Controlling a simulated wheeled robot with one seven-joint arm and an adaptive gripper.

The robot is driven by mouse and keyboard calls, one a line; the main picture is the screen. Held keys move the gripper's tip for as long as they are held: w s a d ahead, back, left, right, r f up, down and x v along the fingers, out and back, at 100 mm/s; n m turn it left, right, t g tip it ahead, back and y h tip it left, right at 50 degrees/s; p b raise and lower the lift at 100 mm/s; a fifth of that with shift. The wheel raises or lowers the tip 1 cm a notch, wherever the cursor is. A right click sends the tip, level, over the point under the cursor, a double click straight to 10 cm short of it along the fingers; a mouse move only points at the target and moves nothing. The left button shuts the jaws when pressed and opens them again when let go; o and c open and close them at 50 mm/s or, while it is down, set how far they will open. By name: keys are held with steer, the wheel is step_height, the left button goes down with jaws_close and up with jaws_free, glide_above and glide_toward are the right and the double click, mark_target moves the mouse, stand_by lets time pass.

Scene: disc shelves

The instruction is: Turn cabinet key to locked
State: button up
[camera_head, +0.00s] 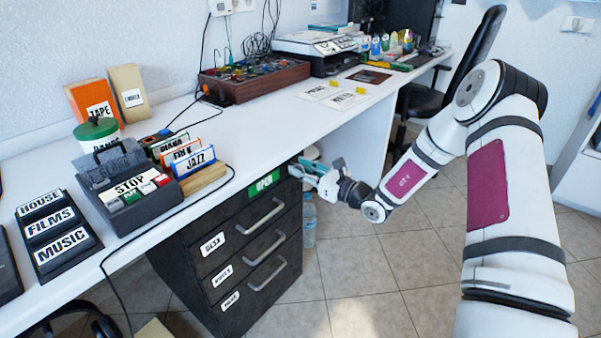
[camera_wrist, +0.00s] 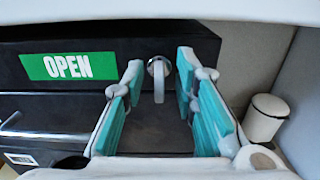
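The dark cabinet (camera_head: 195,262) stands under the white desk, with several drawers with grey handles. A green OPEN label is on its upper front (camera_head: 265,181) and also shows in the wrist view (camera_wrist: 57,66). The cabinet key (camera_wrist: 159,78), a light grey key in a round lock, is right of the label, its bow hanging vertically. My gripper (camera_head: 312,172) is at the cabinet's upper right corner. In the wrist view its teal-padded fingers (camera_wrist: 160,80) are apart, one on each side of the key, with gaps visible. In the head view the key is hidden.
The white desk edge (camera_wrist: 160,10) runs close above my gripper. A white cylindrical container (camera_wrist: 265,118) stands to the right of the cabinet in the wrist view. A water bottle (camera_head: 308,220) is on the floor beside the cabinet. Open tiled floor (camera_head: 375,270) lies in front.

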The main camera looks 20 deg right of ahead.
steer(key=shift+w+a, duration=0.25)
steer(key=shift+w, duration=0.05)
jaws_close()
